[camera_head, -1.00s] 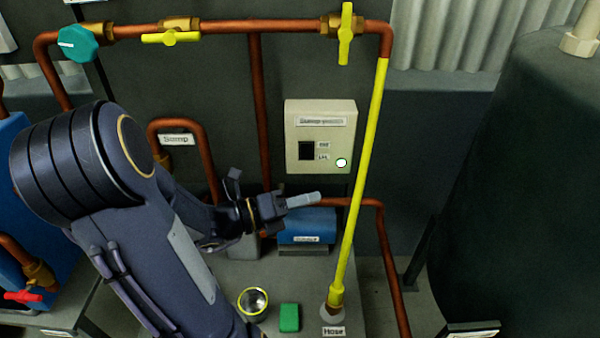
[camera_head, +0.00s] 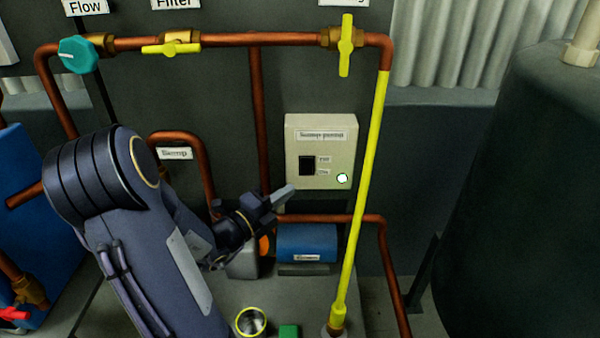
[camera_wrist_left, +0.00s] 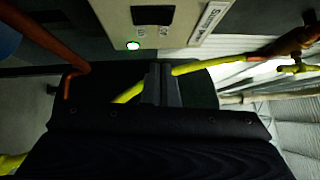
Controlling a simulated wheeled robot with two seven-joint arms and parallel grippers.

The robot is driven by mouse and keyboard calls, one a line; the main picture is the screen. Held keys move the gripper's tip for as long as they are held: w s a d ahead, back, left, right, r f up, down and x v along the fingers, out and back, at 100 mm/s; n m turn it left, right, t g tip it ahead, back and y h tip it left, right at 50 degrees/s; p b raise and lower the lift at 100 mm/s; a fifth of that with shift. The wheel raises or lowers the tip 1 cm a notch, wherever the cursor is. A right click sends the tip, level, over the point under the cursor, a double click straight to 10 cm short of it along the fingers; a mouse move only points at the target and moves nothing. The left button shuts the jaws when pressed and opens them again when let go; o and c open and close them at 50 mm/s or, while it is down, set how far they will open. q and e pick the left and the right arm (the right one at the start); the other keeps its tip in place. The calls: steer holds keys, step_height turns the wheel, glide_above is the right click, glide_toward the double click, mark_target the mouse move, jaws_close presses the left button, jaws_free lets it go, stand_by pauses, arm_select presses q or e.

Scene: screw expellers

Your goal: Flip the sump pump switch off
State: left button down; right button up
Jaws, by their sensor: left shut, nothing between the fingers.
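The sump pump switch box (camera_head: 345,150) is a cream box on the dark panel, labelled at its top. It has a dark rocker switch (camera_head: 306,165) at its left and a lit green-white lamp (camera_head: 342,178) at its lower right. My left gripper (camera_head: 284,194) is shut and empty, below and a little left of the box, apart from it in the picture. My right gripper is not in view.
A yellow pipe (camera_head: 362,190) runs down just right of the box. A copper pipe (camera_head: 257,110) stands to its left. A blue pump (camera_head: 307,240) sits below. A large dark tank (camera_head: 520,200) stands at the right.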

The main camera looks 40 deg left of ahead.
arm_select(q)
glide_toward(312, 163)
steer(key=w+d, duration=0.3)
steer(key=w+a, duration=0.2)
steer(key=shift+w+a+r+b, duration=0.3)
steer(key=shift+w+b, duration=0.05)
